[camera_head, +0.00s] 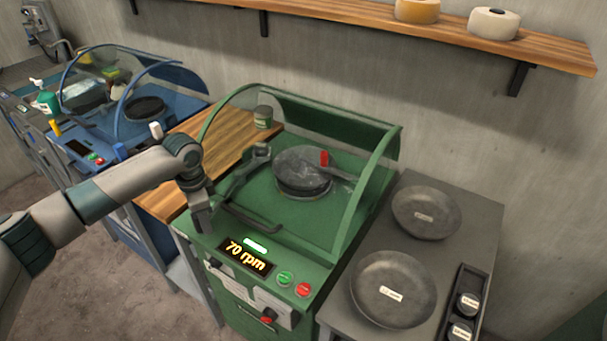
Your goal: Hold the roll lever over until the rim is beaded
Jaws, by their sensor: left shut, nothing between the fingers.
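The green spinning machine (236,258) stands in the middle, and its display (246,257) reads 70 rpm. A grey disc or bowl blank (303,167) sits on its spindle under the clear hood. A red-tipped part (324,158) beside the disc may be the roll lever; I cannot tell. A red knob (267,320) also shows on the front panel. The rim is too small to judge for a bead. My left gripper (203,222) is shut and empty, pointing down at the machine's front left corner, left of the black handle (250,217). My right gripper is out of view.
A green button (285,279) and a red button (303,289) sit right of the display. Two grey bowls (393,290) (426,212) lie on the dark cabinet at right. A blue machine (140,135) stands at left, past a wooden worktop (160,205). A shelf (375,17) runs above.

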